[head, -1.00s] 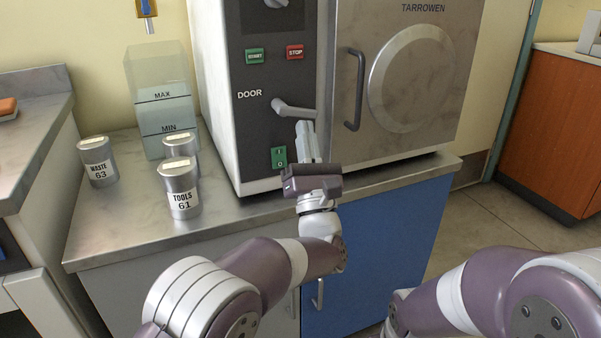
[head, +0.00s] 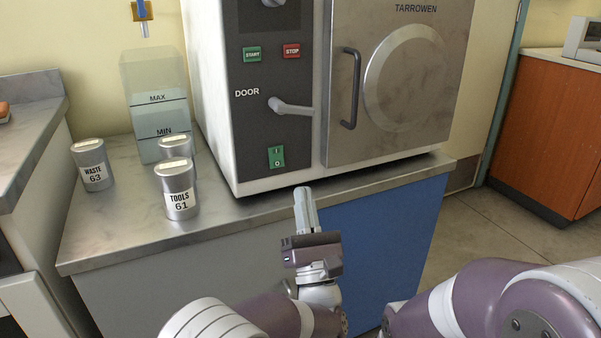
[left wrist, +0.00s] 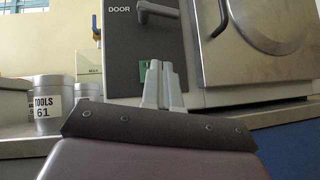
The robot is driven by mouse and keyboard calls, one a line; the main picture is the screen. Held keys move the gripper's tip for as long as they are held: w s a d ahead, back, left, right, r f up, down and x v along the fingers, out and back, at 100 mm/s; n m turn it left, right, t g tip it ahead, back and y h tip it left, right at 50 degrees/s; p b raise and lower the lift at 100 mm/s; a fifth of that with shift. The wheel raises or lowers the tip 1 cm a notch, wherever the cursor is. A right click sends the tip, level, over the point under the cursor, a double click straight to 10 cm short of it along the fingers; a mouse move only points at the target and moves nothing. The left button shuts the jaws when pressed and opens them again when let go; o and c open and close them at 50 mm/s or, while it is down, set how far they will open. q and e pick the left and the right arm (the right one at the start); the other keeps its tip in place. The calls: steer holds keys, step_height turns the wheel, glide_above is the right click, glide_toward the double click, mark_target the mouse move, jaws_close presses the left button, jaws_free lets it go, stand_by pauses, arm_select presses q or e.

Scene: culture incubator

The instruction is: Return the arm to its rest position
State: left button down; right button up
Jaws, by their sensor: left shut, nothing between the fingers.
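My left gripper (head: 305,205) is shut and empty, in front of the counter's front edge in the head view. Its fingers point toward the incubator (head: 225,110), apart from it. In the left wrist view the closed fingertips (left wrist: 161,85) stand in front of the incubator's lower panel. The door lever (head: 290,106) sticks out to the right on the dark panel, above the green power switch (head: 276,157). The incubator door (head: 345,140) looks closed. My right arm shows at the lower right, but its gripper is out of view.
The steel counter (head: 110,235) carries a TOOLS 61 canister (head: 177,190), a WASTE 63 canister (head: 92,165), another canister (head: 174,147) and a clear tank (head: 155,100). Blue cabinet front (head: 385,240) lies below. Open floor (head: 480,235) shows at the right.

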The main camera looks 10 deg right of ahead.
arm_select(q)
steer(key=shift+s+f, duration=0.3)
steer(key=shift+f, duration=0.05)
